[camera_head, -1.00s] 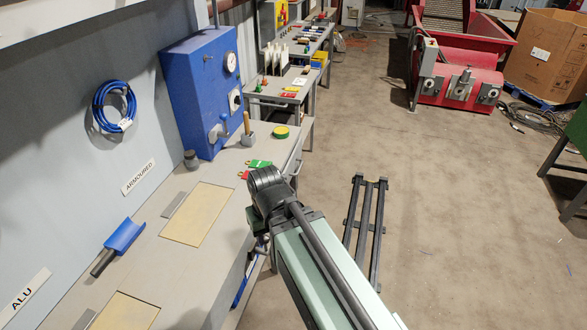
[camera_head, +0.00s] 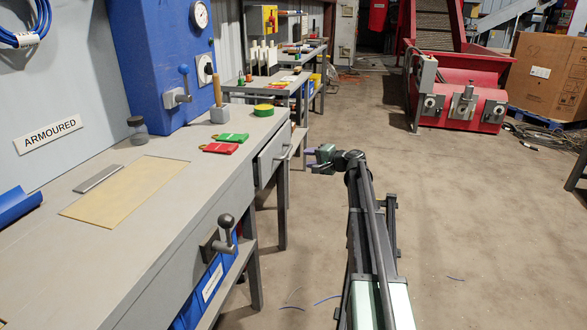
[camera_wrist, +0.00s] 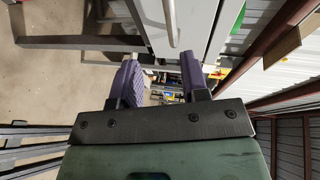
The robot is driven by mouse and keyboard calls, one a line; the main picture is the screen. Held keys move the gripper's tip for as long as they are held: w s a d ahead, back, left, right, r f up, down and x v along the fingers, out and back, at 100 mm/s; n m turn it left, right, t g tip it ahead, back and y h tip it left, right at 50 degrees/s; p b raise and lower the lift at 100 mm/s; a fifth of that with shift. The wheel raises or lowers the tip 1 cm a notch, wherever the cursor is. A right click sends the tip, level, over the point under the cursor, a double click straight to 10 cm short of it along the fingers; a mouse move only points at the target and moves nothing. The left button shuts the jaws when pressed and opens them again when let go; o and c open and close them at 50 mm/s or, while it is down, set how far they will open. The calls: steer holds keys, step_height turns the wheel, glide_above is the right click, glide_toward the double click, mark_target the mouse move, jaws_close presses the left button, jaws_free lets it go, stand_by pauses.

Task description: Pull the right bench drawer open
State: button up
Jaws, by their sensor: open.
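The right bench drawer (camera_head: 270,158) is a grey front at the far end of the bench, with a pale bar handle (camera_head: 285,153). I cannot tell whether it sits fully flush. My gripper (camera_head: 311,160) is open, with purple fingers, just right of the handle and apart from it in the head view. Nothing is held.
The bench top (camera_head: 150,225) holds red (camera_head: 220,148) and green (camera_head: 232,137) tags, a mallet (camera_head: 219,105) and a green-yellow roll (camera_head: 263,110). A lever (camera_head: 224,225) juts from the bench front nearer me. Blue bins (camera_head: 205,285) sit below. The floor (camera_head: 460,230) to the right is mostly clear.

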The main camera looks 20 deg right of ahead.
mark_target(288, 150)
steer(key=shift+m, duration=0.3)
steer(key=x, duration=0.3)
steer(key=r+b+x, duration=0.1)
steer(key=x, duration=0.3)
steer(key=b+x, duration=0.1)
steer(key=x, duration=0.2)
steer(key=shift+w+a+r, duration=0.15)
steer(key=shift+w+a, duration=0.1)
steer(key=shift+w, duration=0.05)
jaws_close()
